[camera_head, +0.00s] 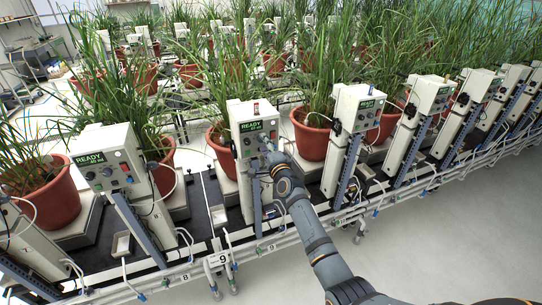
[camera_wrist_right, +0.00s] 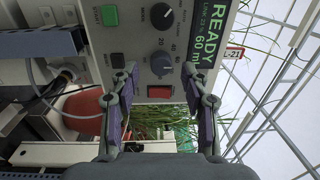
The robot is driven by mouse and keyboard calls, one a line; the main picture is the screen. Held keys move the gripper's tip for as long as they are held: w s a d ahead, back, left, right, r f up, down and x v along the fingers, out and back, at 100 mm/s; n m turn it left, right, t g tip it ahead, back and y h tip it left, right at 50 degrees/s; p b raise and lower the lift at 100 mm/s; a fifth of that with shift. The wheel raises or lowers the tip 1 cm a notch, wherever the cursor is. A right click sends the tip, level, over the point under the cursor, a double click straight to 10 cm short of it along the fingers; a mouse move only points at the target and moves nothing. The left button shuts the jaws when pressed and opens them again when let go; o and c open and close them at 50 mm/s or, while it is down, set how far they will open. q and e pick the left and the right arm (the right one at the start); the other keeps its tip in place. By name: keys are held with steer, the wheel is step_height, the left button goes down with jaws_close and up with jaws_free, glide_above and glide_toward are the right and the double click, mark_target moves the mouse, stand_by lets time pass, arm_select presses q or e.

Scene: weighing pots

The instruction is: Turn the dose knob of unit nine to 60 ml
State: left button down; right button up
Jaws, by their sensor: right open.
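Unit nine (camera_head: 256,126) is a pale control box on a post, above a "9" tag (camera_head: 222,258) on the rail. Its panel fills the top of the wrist view, with a dark round dose knob (camera_wrist_right: 161,64) beside printed scale numbers. The green display (camera_wrist_right: 202,42) reads READY, with smaller text that seems to include 60. My right gripper (camera_wrist_right: 160,72) is open in front of the panel; its fingertips lie on either side of the knob in the picture, apart from it as far as I can tell. In the head view my right gripper (camera_head: 268,150) hides part of the panel.
A second dark knob (camera_wrist_right: 161,15), a green button (camera_wrist_right: 109,15) and a red button (camera_wrist_right: 159,91) are near the dose knob. Similar units stand left (camera_head: 106,158) and right (camera_head: 357,107), among potted grasses. The floor at the lower right is clear.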

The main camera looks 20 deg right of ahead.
steer(key=s, duration=1.1)
steer(key=shift+d+f, duration=0.25)
steer(key=shift+f, duration=0.05)
steer(key=s+d+f+n+g+b, duration=0.1)
steer(key=s+f+n+g, duration=0.3)
steer(key=f, duration=1)
steer(key=s+d+f+n+g+h+b, duration=0.1)
steer(key=s+f+n+g, duration=0.1)
steer(key=s+f, duration=0.8)
steer(key=s+d+f+n+g+b, duration=0.1)
steer(key=s+f+n+g, duration=0.15)
steer(key=f, duration=1.45)
steer(key=s+f+n+g, duration=0.3)
steer(key=s+f, duration=0.4)
steer(key=s, duration=0.5)
steer(key=s+d+f+n+g+b, duration=0.1)
steer(key=s+f+n+g, duration=0.2)
steer(key=s+f, duration=0.4)
steer(key=s+d+f+n+g, duration=0.1)
steer(key=s+f+n+g, duration=0.2)
steer(key=s, duration=1.5)
step_height(320, 180, down, 4)
steer(key=shift+s+f+b, duration=0.15)
steer(key=shift+s+b, duration=0.15)
steer(key=shift+s, duration=0.05)
